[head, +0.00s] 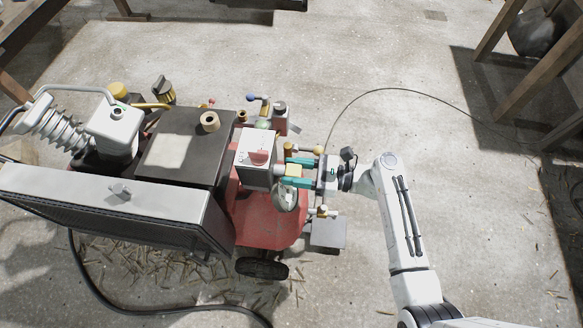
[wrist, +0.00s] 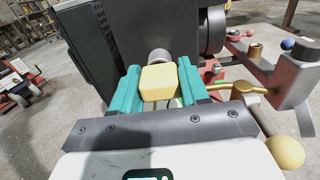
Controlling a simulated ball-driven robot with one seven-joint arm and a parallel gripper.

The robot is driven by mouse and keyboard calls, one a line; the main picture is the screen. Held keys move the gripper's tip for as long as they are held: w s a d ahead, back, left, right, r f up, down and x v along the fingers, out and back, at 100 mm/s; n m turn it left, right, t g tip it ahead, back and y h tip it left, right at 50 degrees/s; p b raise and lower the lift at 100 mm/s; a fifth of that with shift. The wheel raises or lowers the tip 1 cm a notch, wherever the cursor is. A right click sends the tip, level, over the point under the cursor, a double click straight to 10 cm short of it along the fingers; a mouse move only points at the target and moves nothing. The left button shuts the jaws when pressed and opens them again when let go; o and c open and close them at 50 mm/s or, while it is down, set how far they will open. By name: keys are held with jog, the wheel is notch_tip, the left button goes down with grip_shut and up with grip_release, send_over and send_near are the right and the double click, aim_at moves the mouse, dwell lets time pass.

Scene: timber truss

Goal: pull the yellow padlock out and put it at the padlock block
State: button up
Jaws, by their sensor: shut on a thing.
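The yellow padlock (wrist: 160,82) shows in the wrist view as a pale yellow block with rounded edges. My gripper (wrist: 160,88) has its two teal fingers closed on it from left and right. In the head view my gripper (head: 297,170) reaches in from the right to the machine's right end, with the padlock (head: 293,170) between the teal fingertips, beside a white-and-grey box. A grey round part stands right behind the padlock in the wrist view; I cannot tell whether they touch. I cannot tell which part is the padlock block.
The machine's red base (head: 262,212) lies under and left of my gripper. A brass lever with a ball knob (wrist: 285,152) is close on the right in the wrist view. A grey plate (head: 328,233) sticks out below my gripper. Open floor lies to the right, crossed by a thin cable (head: 440,98).

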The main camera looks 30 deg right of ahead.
jog(key=shift+s+d+p, duration=0.35)
jog(key=shift+d+p, duration=0.1)
jog(key=shift+d, duration=0.1)
grip_shut()
dwell(0.3)
jog(key=o, duration=0.7)
grip_release()
jog(key=shift+c, duration=0.2)
grip_shut()
jog(key=shift+p+v, duration=0.75)
jog(key=shift+v, duration=1.3)
